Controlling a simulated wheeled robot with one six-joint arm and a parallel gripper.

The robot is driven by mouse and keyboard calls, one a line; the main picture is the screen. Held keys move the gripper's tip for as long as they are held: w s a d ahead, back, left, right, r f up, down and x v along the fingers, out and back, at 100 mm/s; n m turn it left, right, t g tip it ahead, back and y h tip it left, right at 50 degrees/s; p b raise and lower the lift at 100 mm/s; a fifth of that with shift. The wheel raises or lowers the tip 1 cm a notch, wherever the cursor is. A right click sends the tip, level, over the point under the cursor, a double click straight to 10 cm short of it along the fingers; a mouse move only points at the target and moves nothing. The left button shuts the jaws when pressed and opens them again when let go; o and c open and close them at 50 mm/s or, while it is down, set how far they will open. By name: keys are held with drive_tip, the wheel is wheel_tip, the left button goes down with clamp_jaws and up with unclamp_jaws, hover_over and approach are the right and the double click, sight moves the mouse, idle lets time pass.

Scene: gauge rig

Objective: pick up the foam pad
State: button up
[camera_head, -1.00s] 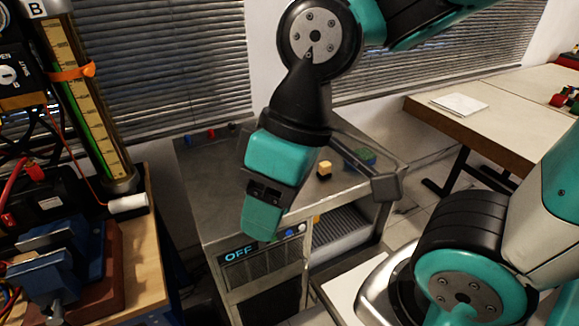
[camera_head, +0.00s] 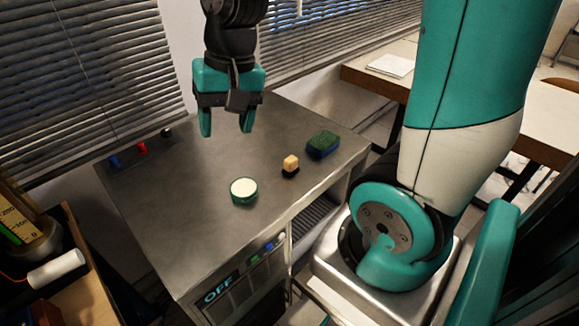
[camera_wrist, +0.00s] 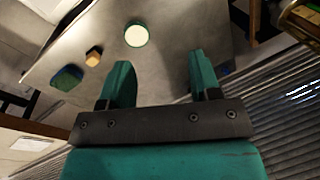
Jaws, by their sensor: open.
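Three small things on the grey metal cabinet top could be the foam pad; I cannot tell which it is. A round cream-topped green disc (camera_head: 244,190) lies near the middle front and also shows in the wrist view (camera_wrist: 136,36). A small tan-and-black block (camera_head: 290,165) is to its right, also in the wrist view (camera_wrist: 94,57). A green-and-blue sponge-like block (camera_head: 322,145) lies further right, also in the wrist view (camera_wrist: 67,77). My gripper (camera_head: 226,131) is open and empty above the back of the top, apart from all three.
The metal cabinet top (camera_head: 190,235) has wide free room around the disc. Small blue, red and black things, including a red one (camera_head: 142,148), are at its back left. Blinds (camera_head: 90,80) stand behind. A white roll (camera_head: 56,268) lies on the wooden bench at left.

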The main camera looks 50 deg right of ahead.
drive_tip(key=w+d+f+m+h+b, duration=0.1)
drive_tip(key=w+d+f+m, duration=0.1)
drive_tip(key=d+m, duration=0.3)
drive_tip(key=w+d+f+m, duration=0.2)
drive_tip(key=d+f+m, duration=0.15)
drive_tip(key=d, duration=0.35)
drive_tip(key=m+g+h, duration=0.1)
drive_tip(key=m, duration=0.5)
hover_over(291, 159)
drive_tip(key=shift+n, duration=0.25)
drive_tip(key=f, duration=1.3)
drive_tip(key=shift+s+a+f, duration=0.1)
drive_tip(key=shift+s, duration=0.15)
drive_tip(key=shift+w+f+p, duration=0.15)
drive_tip(key=shift+f+p, duration=0.3)
drive_tip(key=shift+f, duration=1)
drive_tip(key=shift+w+f+p, duration=0.15)
drive_tip(key=shift+f+p, duration=0.25)
drive_tip(key=shift+f, duration=1.05)
drive_tip(key=shift+c, duration=0.2)
drive_tip(key=c, duration=1)
